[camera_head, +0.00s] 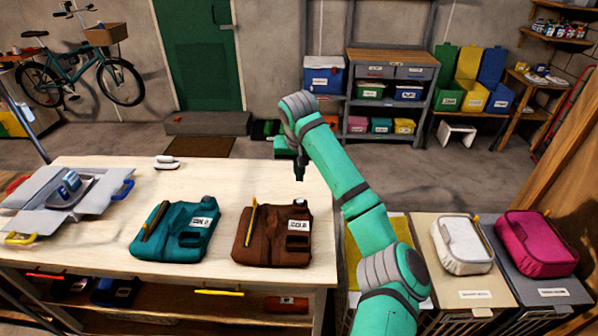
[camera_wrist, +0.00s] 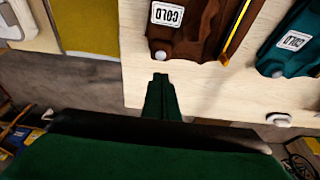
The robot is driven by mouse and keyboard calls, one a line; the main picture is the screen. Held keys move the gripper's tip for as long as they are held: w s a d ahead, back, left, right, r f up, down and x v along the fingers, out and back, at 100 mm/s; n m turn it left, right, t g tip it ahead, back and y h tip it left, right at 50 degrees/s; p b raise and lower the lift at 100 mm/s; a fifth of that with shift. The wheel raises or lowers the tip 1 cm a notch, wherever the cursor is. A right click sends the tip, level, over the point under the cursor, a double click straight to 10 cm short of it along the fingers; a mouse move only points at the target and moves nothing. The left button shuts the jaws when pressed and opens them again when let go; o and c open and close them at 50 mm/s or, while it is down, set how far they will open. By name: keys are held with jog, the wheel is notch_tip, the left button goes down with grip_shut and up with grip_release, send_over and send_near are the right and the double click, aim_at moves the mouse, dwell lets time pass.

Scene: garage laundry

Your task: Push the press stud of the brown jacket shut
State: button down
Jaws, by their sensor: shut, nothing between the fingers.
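The brown jacket (camera_head: 268,247) lies folded flat on the pale worktop near its right end, with a white COLD label (camera_head: 299,225) and a yellow strip on it. In the wrist view the brown jacket (camera_wrist: 205,28) is at the top. A pale round press stud (camera_wrist: 160,55) shows at its corner beside the label; I cannot tell whether it is shut. My gripper (camera_head: 299,174) is shut and empty, pointing down above the worktop, beyond the jacket's far edge. In the wrist view my gripper's tips (camera_wrist: 160,79) appear just below the stud, apart from it.
A teal jacket (camera_head: 165,245) with a similar label lies left of the brown one. A small white item (camera_head: 166,162) sits at the worktop's far edge. A grey folding board (camera_head: 40,215) is at the left. Bins with white and pink bundles (camera_head: 537,243) stand right.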

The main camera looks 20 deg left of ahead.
send_near(300, 201)
jog(key=x, duration=0.2)
jog(key=w+x, duration=0.1)
jog(key=x, duration=0.2)
jog(key=shift+a, duration=0.15)
jog(key=shift+f, duration=0.55)
jog(key=shift+a+f, duration=0.1)
jog(key=shift+f, duration=0.45)
jog(key=shift+s+f, duration=0.1)
jog(key=shift+f, duration=0.55)
jog(key=w+a+v, duration=0.1)
jog(key=v, duration=1.3)
jog(key=shift+d+r, duration=0.45)
jog(key=shift+r, duration=0.05)
